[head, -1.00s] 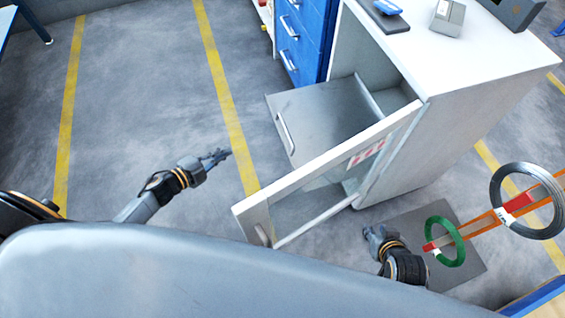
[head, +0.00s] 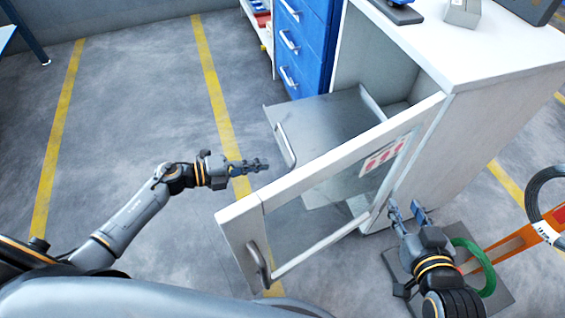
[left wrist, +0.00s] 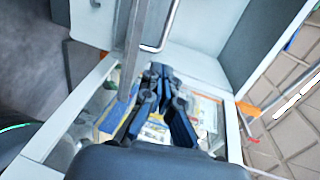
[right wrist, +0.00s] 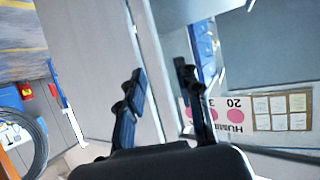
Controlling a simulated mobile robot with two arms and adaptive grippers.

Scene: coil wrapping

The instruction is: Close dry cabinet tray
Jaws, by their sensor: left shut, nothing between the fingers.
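The dry cabinet (head: 480,110) is white, and its glass-panelled door (head: 335,185) stands open. The grey metal tray (head: 325,120) is pulled out of the cabinet behind the door, with its bar handle (head: 285,146) facing left. My left gripper (head: 262,164) is shut and empty, just left of the tray handle and apart from it. Its closed fingers also show in the left wrist view (left wrist: 160,78). My right gripper (head: 407,208) is open, low beside the cabinet's front near the door's hinge side. Its spread fingers show in the right wrist view (right wrist: 158,75).
The door handle (head: 257,265) is at the door's near left end. A blue drawer unit (head: 300,45) stands behind the tray. An orange stand with a green coil (head: 485,268) and a dark coil (head: 535,195) is at right. The floor at left is clear.

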